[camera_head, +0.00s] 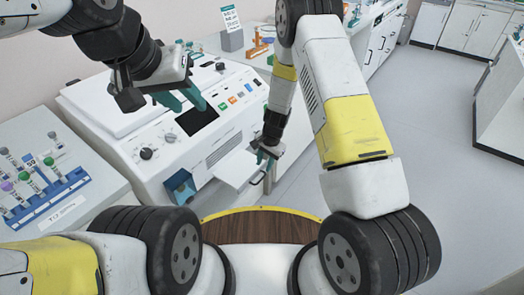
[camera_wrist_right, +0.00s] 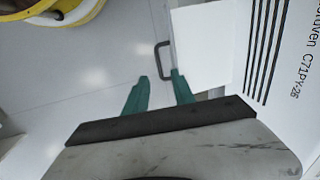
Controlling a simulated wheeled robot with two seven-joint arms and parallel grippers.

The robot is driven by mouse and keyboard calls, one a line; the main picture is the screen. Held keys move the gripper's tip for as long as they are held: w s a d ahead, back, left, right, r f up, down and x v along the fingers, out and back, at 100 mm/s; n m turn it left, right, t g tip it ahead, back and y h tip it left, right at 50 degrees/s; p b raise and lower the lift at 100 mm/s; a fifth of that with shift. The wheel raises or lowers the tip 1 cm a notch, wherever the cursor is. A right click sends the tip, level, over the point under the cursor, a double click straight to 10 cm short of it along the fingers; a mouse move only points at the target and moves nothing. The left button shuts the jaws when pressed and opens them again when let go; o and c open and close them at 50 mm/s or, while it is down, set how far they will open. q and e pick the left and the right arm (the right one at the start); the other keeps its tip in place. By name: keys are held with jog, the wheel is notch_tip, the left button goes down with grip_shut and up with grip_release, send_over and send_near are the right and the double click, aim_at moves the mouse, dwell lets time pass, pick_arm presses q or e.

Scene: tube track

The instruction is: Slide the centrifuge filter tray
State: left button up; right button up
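The white centrifuge filter tray (camera_head: 236,168) sticks out from the lower front of the white machine (camera_head: 190,135). Its dark U-shaped handle (camera_head: 258,178) is on its outer end; the tray (camera_wrist_right: 204,48) and handle (camera_wrist_right: 159,56) also show in the right wrist view. My right gripper (camera_head: 265,158) is at the handle, and its teal fingers (camera_wrist_right: 159,76) are apart with nothing clearly between them. One fingertip overlaps the handle's end by the tray; whether it touches is unclear. My left gripper (camera_head: 188,97) is open and empty above the machine's control panel.
A blue rack of capped tubes (camera_head: 45,190) stands on the left bench. A blue box-like part (camera_head: 180,187) sits at the machine's lower front, left of the tray. Bottles and an orange item (camera_head: 262,45) stand behind. The floor (camera_head: 440,150) at right is clear.

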aim_at(261, 179)
jog(key=f, duration=0.6)
jog(key=w+a+f, duration=0.1)
jog(key=f, duration=0.2)
jog(key=shift+c, duration=0.2)
grip_shut()
jog(key=shift+a+r, duration=0.1)
dwell(1.1)
